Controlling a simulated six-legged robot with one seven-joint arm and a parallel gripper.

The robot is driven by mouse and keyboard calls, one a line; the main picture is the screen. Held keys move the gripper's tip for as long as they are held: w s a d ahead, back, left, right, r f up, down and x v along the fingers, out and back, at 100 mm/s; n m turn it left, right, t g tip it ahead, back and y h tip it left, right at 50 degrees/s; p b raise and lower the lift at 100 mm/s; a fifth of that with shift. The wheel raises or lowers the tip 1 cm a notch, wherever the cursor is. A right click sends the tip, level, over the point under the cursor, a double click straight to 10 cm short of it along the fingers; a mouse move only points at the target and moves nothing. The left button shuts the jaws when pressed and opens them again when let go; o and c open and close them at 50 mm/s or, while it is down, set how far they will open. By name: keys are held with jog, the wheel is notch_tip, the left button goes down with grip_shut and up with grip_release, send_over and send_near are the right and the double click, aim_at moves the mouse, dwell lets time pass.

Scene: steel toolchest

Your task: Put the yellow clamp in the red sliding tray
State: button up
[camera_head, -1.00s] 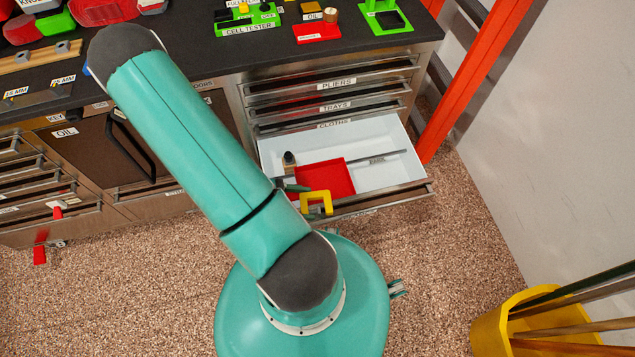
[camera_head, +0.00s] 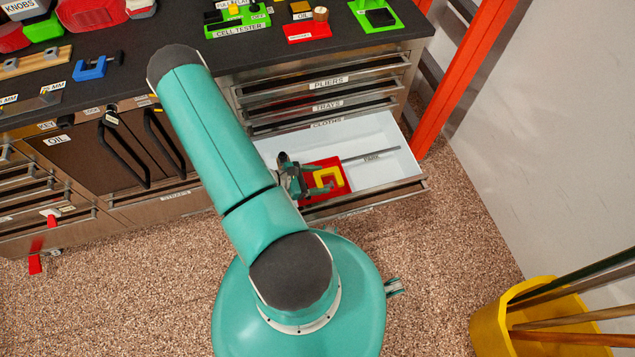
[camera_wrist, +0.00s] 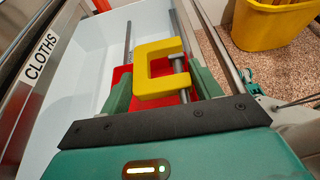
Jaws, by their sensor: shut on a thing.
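The yellow clamp (camera_head: 332,177) is C-shaped and sits in my gripper (camera_head: 312,184), which is shut on it. In the wrist view the clamp (camera_wrist: 157,70) shows between the two green fingers (camera_wrist: 160,92), with its grey screw on the right. The red sliding tray (camera_head: 312,168) lies inside the open white drawer (camera_head: 375,135), at its left part. The clamp appears over the red tray in the head view. The red tray (camera_wrist: 121,74) also shows behind and under the clamp in the wrist view. I cannot tell whether the clamp touches the tray floor.
A grey rail (camera_head: 366,154) runs right from the tray inside the drawer. The drawer front edge (camera_head: 390,192) stands out from the steel chest. Shut drawers are above it. A blue clamp (camera_head: 95,67) lies on the worktop. A yellow bin (camera_head: 497,325) stands at lower right.

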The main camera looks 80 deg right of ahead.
aim_at(318, 183)
jog(key=shift+d+f, duration=0.45)
jog(key=shift+f, duration=1.6)
jog(key=shift+f, duration=0.65)
jog(key=o, duration=1)
jog(key=shift+w+a+f, duration=0.1)
jog(key=shift+a+f, duration=0.05)
jog(key=shift+r, duration=0.25)
jog(key=r+v, duration=0.1)
jog(key=v, duration=1.1)
jog(key=shift+d, duration=0.25)
